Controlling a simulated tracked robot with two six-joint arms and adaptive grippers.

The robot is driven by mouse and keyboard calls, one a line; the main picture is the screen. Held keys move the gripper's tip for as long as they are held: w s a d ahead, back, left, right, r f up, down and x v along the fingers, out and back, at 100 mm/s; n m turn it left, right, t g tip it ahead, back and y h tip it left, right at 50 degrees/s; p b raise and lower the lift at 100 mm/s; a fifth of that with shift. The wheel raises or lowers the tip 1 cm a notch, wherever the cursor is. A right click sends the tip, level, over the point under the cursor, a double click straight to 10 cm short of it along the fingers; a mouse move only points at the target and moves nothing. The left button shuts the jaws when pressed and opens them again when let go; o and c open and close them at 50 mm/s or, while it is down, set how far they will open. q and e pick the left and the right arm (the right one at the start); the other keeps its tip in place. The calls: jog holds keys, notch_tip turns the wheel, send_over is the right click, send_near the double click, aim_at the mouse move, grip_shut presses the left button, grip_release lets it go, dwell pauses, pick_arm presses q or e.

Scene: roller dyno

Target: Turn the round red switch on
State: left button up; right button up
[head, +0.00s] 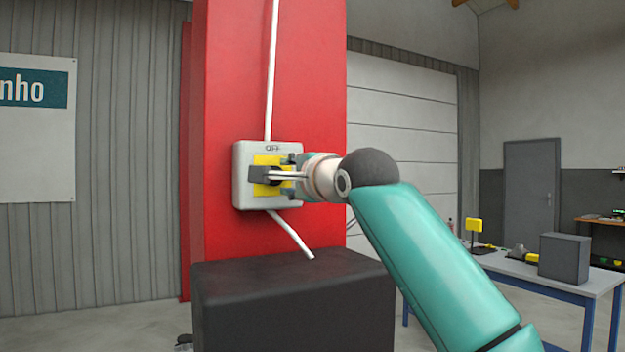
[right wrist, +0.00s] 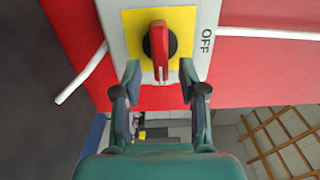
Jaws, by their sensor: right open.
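The red switch handle (right wrist: 160,50) sits on a black round base on a yellow plate (right wrist: 187,24) in the right wrist view. Its long side runs up and down in that picture, and "OFF" is printed to the right of the plate. The pale switch box (head: 241,192) is fixed to a red column in the head view, where my gripper hides the handle. My right gripper (right wrist: 159,80) is open, with one finger to each side of the handle's lower end and a visible gap on both sides. It also shows in front of the box in the head view (head: 272,176). My left gripper is not in view.
The red column (head: 300,100) carries a white conduit (head: 271,70) above and below the box. A dark block (head: 290,300) stands below the box. A table (head: 590,280) with a grey box and small items is at the right, clear of my arm.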

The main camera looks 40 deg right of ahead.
jog(key=v, duration=1)
jog(key=shift+s+f, duration=0.1)
jog(key=shift+f, duration=0.05)
